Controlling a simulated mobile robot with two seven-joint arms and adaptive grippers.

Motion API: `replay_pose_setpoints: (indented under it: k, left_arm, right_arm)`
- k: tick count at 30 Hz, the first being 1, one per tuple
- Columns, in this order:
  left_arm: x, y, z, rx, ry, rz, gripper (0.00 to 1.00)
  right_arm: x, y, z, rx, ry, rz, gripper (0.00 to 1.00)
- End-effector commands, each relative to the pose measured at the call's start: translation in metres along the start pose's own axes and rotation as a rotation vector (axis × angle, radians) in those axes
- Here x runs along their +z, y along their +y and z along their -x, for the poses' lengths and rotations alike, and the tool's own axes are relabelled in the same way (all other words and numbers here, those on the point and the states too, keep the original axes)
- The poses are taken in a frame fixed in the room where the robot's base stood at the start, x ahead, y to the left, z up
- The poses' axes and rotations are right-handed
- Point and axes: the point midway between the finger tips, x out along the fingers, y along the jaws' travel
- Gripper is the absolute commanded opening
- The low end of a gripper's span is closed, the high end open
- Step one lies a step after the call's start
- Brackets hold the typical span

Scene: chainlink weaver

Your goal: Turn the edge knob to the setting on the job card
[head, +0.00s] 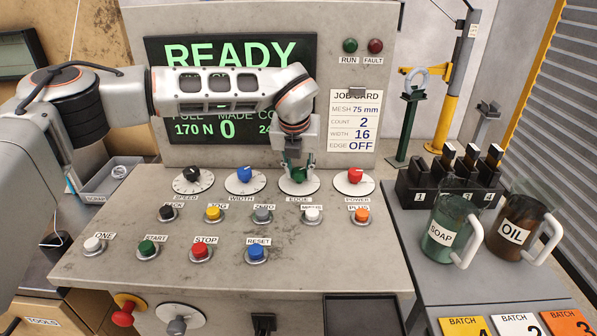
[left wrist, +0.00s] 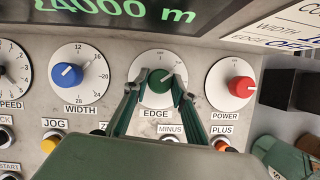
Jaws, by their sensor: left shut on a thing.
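The edge knob (head: 299,175) is green and sits on a round white dial above the EDGE label; it also shows in the left wrist view (left wrist: 160,82). My left gripper (head: 298,166) comes down over it, and its fingers (left wrist: 160,78) are shut on the knob from both sides. The fingers and arm hide part of the knob and dial, and I cannot read its setting. The job card (head: 355,120) on the panel reads MESH 75 mm, COUNT 2, WIDTH 16, EDGE OFF. My right gripper is not in view.
The black speed knob (head: 192,174), blue width knob (head: 244,173) and red power knob (head: 354,175) share the row. Several push buttons lie below, including red STOP (head: 200,251). The screen (head: 229,60) reads READY. Soap (head: 447,230) and oil (head: 517,226) jugs stand on the right.

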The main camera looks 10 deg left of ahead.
Motion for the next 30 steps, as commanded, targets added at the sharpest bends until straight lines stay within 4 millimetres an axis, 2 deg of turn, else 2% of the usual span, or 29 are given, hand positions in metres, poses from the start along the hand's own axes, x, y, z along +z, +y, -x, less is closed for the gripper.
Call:
replay_pose_setpoints:
  k: [18, 30]
  left_arm:
    - [0.0016, -0.0040, 0.0003, 0.222, -0.001, 0.534, 0.04]
    - [0.0023, -0.0048, -0.0002, 0.322, 0.000, 0.777, 0.04]
  right_arm:
    - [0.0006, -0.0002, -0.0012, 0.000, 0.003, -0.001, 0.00]
    - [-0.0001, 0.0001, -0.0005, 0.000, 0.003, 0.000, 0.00]
